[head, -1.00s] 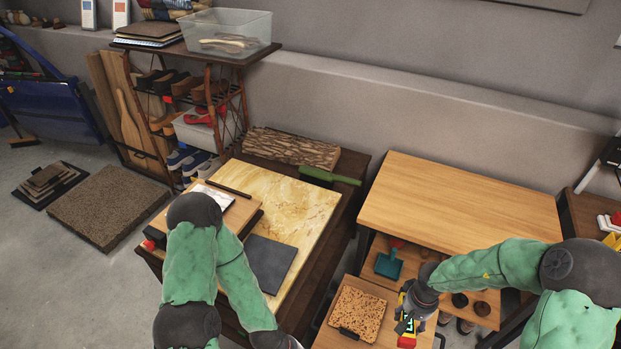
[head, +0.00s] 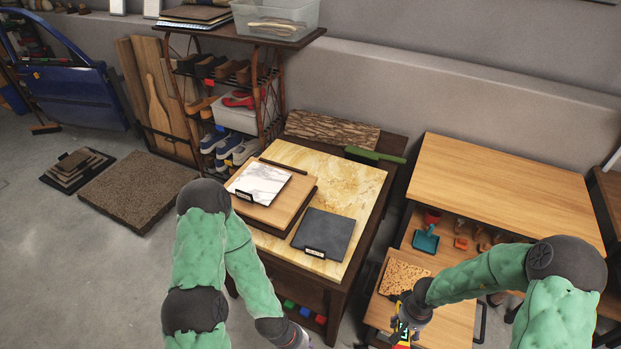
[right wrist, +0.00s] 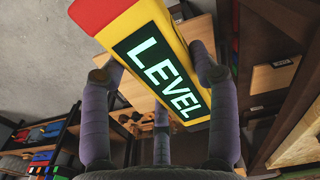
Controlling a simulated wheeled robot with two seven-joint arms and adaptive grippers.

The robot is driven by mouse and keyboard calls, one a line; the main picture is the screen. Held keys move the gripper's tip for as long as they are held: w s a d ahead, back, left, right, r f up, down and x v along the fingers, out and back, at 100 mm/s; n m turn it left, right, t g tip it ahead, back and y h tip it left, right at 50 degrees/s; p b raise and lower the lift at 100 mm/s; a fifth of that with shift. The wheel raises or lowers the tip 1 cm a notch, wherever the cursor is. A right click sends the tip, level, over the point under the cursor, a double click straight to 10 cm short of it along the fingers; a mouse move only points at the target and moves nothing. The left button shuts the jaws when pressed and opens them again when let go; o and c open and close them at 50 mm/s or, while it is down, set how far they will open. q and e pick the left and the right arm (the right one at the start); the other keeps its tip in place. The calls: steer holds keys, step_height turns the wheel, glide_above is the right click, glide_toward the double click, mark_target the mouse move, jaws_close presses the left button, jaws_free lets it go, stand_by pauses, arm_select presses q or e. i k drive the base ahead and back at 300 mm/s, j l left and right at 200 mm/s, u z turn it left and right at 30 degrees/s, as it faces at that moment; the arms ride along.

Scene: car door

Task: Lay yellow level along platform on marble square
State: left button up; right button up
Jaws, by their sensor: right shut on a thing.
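The yellow level (head: 402,334) has a red end and a green panel reading LEVEL. My right gripper (head: 408,306) is shut on it, and it hangs by the low wooden table at the bottom of the head view. In the right wrist view the level (right wrist: 158,60) lies tilted between the fingers. The white marble square (head: 260,183) lies on a wooden board (head: 283,213) on the yellow stone-topped cabinet, with a small black label at its front. My left gripper (head: 298,341) is low, at the bottom edge; its fingers are not clear.
A dark slab (head: 323,232) with a label lies right of the board. A thin dark bar (head: 283,166) lies behind the marble. A green-handled tool (head: 375,155) is at the cabinet's back edge. A cork-like slab (head: 404,278) is on the low table. The larger wooden table (head: 500,190) has a bare top.

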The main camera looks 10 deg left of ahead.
mark_target(262, 179)
steer(key=j+z, duration=0.1)
steer(key=j, duration=1.15)
steer(key=j+z, duration=0.1)
steer(key=j, duration=1.15)
steer(key=k, duration=0.05)
